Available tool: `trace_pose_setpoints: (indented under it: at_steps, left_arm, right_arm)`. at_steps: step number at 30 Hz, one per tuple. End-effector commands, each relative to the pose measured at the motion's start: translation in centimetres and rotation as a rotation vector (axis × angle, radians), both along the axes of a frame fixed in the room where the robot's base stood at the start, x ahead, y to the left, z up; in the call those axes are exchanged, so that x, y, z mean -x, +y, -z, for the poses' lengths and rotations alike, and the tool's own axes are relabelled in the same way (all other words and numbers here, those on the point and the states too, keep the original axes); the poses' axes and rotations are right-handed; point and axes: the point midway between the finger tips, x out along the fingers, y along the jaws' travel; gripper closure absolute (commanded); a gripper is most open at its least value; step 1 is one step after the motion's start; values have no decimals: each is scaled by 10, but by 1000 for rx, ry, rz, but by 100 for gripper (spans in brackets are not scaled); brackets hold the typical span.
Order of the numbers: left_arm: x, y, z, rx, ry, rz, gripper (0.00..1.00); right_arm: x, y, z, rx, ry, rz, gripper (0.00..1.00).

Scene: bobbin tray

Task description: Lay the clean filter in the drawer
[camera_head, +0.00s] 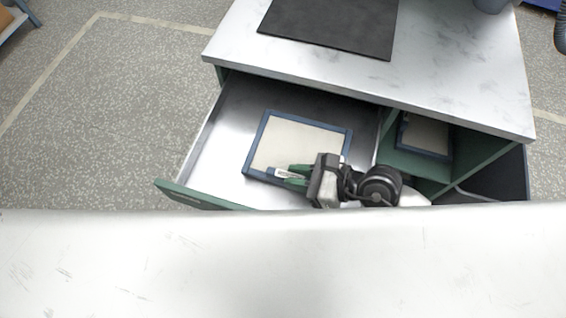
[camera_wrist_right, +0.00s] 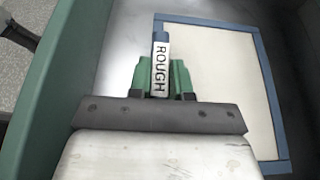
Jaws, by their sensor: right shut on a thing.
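A filter with a cream panel and blue frame (camera_head: 300,140) is in or just above the open drawer (camera_head: 212,150). In the right wrist view the filter (camera_wrist_right: 220,70) spreads to the right of the fingers, and its frame edge carries a label reading "ROUGH". My right gripper (camera_head: 291,176) has its green fingers shut on the labelled edge of this filter. I cannot tell whether the filter touches the drawer floor. A second blue-framed filter (camera_head: 425,137) sits in the open cubby to the right, partly hidden and darker. My left gripper is not in view.
The green drawer front (camera_head: 190,196) stands out from the cabinet. A white worktop (camera_head: 440,50) with a black mat (camera_head: 335,25) is above the drawer. A dark bin (camera_head: 513,172) is at the right. A pale surface (camera_head: 280,265) spans the foreground.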

Motion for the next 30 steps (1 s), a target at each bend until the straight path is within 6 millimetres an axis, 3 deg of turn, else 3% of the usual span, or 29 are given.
trace_pose_setpoints:
  at_steps: [10, 13, 25, 26, 30]
  left_arm:
    - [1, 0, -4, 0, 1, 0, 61]
    - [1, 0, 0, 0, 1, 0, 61]
    - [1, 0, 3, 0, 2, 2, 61]
    - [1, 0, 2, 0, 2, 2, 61]
    - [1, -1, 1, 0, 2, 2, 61]
  right_arm:
    - [-33, 30, -2, -2, -3, -1, 100]
    - [-31, 28, 11, 1, 3, -1, 100]
    - [-31, 28, 16, 1, 1, -1, 100]
    - [-30, 28, 15, 1, 2, -1, 76]
    - [-30, 28, 15, 1, 2, -1, 56]
